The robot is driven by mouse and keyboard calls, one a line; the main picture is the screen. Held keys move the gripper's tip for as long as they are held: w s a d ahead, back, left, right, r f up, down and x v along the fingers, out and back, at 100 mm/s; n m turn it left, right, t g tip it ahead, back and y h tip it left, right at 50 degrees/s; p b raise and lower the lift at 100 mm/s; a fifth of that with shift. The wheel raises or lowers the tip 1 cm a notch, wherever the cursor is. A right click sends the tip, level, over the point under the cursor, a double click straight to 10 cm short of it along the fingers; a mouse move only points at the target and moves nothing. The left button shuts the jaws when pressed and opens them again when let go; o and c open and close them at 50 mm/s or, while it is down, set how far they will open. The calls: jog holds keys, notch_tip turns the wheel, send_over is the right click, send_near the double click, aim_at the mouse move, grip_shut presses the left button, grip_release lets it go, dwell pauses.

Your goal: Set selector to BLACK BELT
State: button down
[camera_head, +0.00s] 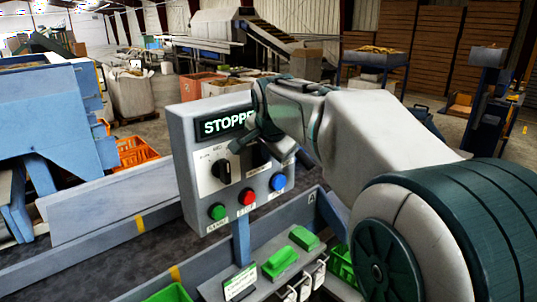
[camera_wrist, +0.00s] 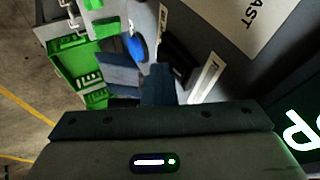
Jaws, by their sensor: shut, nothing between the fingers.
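A grey control box (camera_head: 188,150) stands upright in the head view, with a lit display reading "STOPPE", its end hidden by my gripper. A black rotary knob (camera_head: 221,171) sits on a white plate at its left. A second black selector (camera_head: 262,156) sits to its right, partly covered by my gripper; a dark switch part (camera_wrist: 178,62) shows in the wrist view beside a white label. The label text is too small to read. My gripper (camera_head: 283,153) is shut and empty, close in front of the box's right side; in the wrist view its fingers (camera_wrist: 141,82) are beside the selector. Contact cannot be told.
Below the selectors are a green button (camera_head: 217,212), a red button (camera_head: 247,196) and a blue button (camera_head: 278,182), the blue one close under my gripper. A grey rail (camera_head: 140,235) and belt run below. Green trays (camera_wrist: 75,65) lie lower down.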

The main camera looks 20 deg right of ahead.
jog(key=shift+a+r, duration=0.1)
jog(key=shift+r, duration=0.25)
jog(key=s+d+b+v, duration=0.1)
jog(key=v, duration=1.1)
jog(key=shift+s+d+f, duration=0.2)
jog(key=shift+s+d, duration=0.1)
jog(key=shift+d, duration=0.15)
jog(key=s+a+f+n+g, duration=0.1)
jog(key=s+f+n, duration=0.5)
jog(key=f, duration=0.8)
jog(key=s+a+f+n+g+y, duration=0.1)
jog(key=s+f+n, duration=0.4)
jog(key=s+f, duration=0.8)
jog(key=shift+a+f+n+g, duration=0.45)
jog(key=shift+f+g, duration=0.2)
jog(key=shift+g, duration=0.55)
